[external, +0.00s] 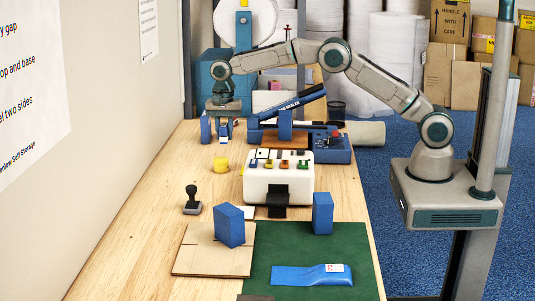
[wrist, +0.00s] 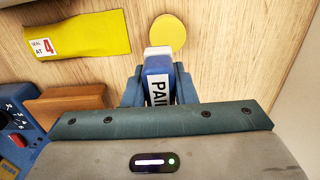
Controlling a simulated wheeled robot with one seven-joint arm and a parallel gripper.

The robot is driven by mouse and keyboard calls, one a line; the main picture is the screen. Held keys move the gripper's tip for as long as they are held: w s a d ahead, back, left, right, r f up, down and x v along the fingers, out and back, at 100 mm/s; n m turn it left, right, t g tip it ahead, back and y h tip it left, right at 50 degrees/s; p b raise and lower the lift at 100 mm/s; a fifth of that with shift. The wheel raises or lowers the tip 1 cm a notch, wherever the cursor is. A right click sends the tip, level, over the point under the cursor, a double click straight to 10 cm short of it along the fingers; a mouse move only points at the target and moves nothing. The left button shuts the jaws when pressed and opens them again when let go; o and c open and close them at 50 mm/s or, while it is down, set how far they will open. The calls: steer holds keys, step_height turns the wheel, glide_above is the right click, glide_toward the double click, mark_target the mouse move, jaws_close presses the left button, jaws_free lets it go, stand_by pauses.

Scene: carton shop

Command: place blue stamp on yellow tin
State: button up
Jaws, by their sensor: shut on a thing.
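My gripper (external: 222,130) is shut on the blue stamp (wrist: 158,84), which has a white end and a label with partly hidden lettering. The stamp also shows between the fingers in the external view (external: 223,124). The yellow tin (external: 221,164) stands on the wooden table, nearer the external camera than my gripper. In the wrist view its round yellow top (wrist: 167,33) lies just beyond the stamp's white end. The stamp is not on the tin. The fingers hide the stamp's sides.
A black-handled stamp (external: 192,200) stands at the left. A white box (external: 262,187) with small coloured pieces is right of the tin. Blue blocks stand nearer the camera. A blue machine (external: 334,154) is right of my gripper. A yellow labelled strip (wrist: 95,38) shows in the wrist view.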

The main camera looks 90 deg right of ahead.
mark_target(221, 159)
steer(key=shift+w+a+f, duration=0.5)
steer(key=shift+w+a, duration=0.1)
steer(key=shift+a, duration=0.15)
steer(key=shift+a+f, duration=0.1)
steer(key=shift+f, duration=0.1)
steer(key=shift+f+p, duration=0.75)
steer(key=shift+f, duration=1.15)
steer(key=shift+f, duration=0.2)
steer(key=o, duration=1)
steer(key=shift+r, duration=0.1)
